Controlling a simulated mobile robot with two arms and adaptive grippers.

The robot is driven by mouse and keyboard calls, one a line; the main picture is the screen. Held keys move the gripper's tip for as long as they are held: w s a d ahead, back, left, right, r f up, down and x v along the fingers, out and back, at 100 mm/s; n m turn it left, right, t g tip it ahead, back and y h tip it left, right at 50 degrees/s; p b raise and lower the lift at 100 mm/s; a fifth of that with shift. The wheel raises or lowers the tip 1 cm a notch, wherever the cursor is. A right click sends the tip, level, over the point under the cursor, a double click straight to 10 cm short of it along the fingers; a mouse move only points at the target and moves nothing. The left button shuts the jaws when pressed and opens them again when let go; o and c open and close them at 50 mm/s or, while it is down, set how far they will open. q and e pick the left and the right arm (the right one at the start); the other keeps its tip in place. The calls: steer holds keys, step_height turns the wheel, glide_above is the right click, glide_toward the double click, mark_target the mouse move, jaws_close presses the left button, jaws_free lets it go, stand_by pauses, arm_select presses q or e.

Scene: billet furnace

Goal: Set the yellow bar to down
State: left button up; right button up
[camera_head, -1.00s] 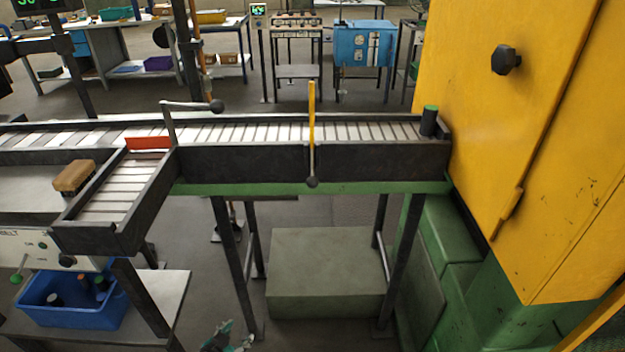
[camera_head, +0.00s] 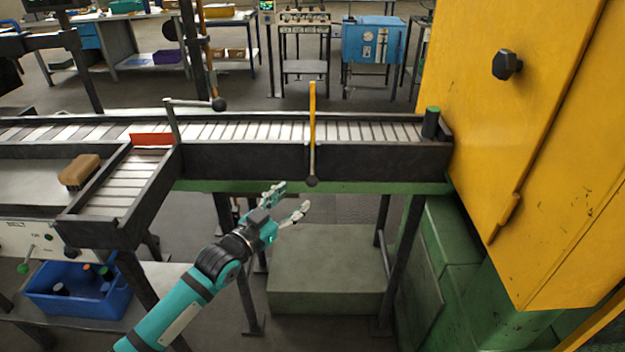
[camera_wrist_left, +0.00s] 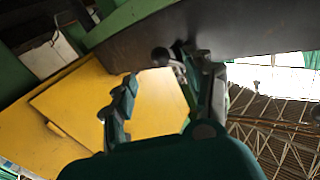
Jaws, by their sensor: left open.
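The yellow bar (camera_head: 312,110) stands upright across the roller conveyor in the head view. My left gripper (camera_head: 295,198) is open and empty, to the left of the knob and a little lower in the picture. My right gripper is not in view.
The roller conveyor (camera_head: 240,160) runs to a yellow furnace door (camera_head: 550,90) at the right. A black cylinder with a green top (camera_head: 431,122) stands at its right end. An orange-red plate (camera_head: 152,140) and a blue bin (camera_head: 80,295) are at the left. A concrete block (camera_head: 330,275) lies below.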

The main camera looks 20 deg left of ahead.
mark_target(309, 186)
arm_select(q)
steer(key=x, duration=0.9)
steer(key=shift+f, duration=0.1)
steer(key=c, duration=1.1)
steer(key=shift+f, duration=0.1)
